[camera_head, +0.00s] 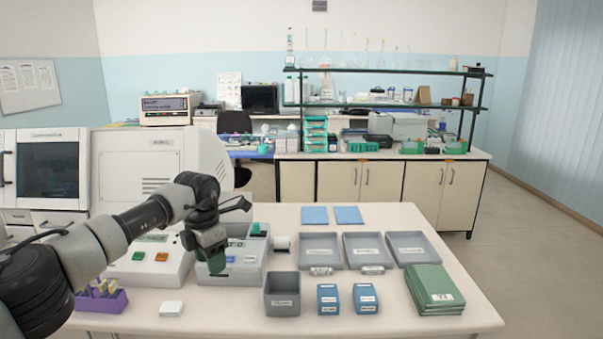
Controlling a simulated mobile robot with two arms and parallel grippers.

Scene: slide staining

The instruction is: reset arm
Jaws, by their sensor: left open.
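My left arm reaches in from the left over the white table (240,315). My left gripper (212,262) points down at the near left part of a grey staining device (245,270). It is open, and I see nothing held in it. Its fingers overlap the device, and I cannot tell whether they touch it. The gripper hides part of the device, which has a green part (258,229) at its top right. My right gripper is not in view.
Left of the device is a white unit with green and orange buttons (161,257). A purple rack (102,301) stands front left. Grey trays (320,262), a grey bin (282,307), blue boxes (328,310) and green folders (434,307) stand to the right.

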